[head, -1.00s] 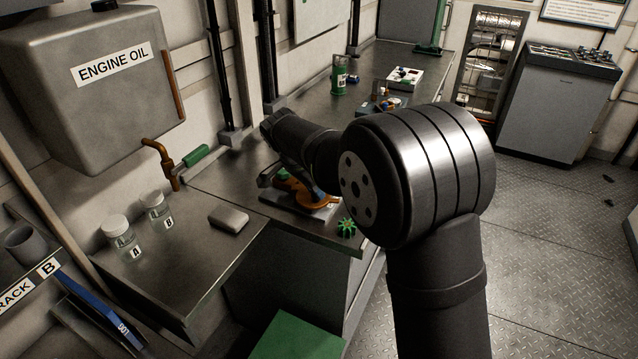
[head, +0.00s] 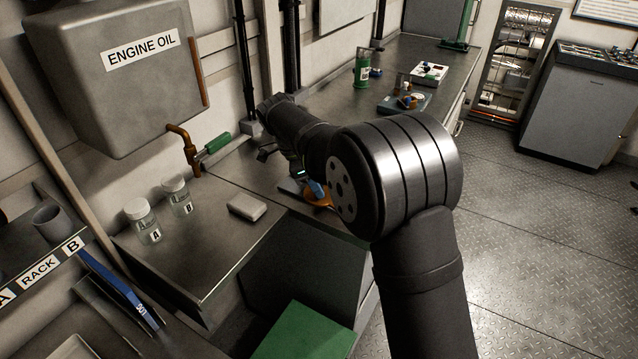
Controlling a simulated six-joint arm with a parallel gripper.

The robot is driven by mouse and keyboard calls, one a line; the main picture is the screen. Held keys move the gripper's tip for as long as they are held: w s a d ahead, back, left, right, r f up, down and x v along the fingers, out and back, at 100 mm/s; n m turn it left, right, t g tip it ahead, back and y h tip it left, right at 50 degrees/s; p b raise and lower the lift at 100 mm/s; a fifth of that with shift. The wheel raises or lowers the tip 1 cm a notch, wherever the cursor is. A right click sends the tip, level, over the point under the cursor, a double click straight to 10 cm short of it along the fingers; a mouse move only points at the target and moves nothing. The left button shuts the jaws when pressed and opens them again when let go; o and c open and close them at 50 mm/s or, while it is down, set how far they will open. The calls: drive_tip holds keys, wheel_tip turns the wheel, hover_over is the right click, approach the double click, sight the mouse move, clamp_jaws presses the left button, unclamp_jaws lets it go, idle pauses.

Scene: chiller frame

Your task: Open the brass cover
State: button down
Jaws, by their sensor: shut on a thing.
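A brass-coloured piece, which I take for the brass cover (head: 318,201), shows on a small grey plate (head: 291,186) on the bench, just left of my large round arm joint. A bit of blue (head: 316,188) shows beside it. My arm hides the right part of this fixture. My gripper (head: 298,171) points down over the fixture from my dark wrist and is mostly hidden. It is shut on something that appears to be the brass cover. The exact contact and the cover's angle cannot be made out.
A grey block (head: 246,207) and lidded jars A (head: 142,221) and B (head: 177,196) stand on the bench to the left. A green can (head: 362,70) stands farther back.

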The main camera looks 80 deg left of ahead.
idle(0.4)
drive_tip(key=c, duration=1.2)
unclamp_jaws()
drive_tip(key=shift+c, duration=0.2)
drive_tip(key=v, duration=1.7)
drive_tip(key=shift+r, duration=0.2)
drive_tip(key=shift+s+f, duration=0.1)
drive_tip(key=x, duration=1.7)
drive_tip(key=shift+f, duration=0.15)
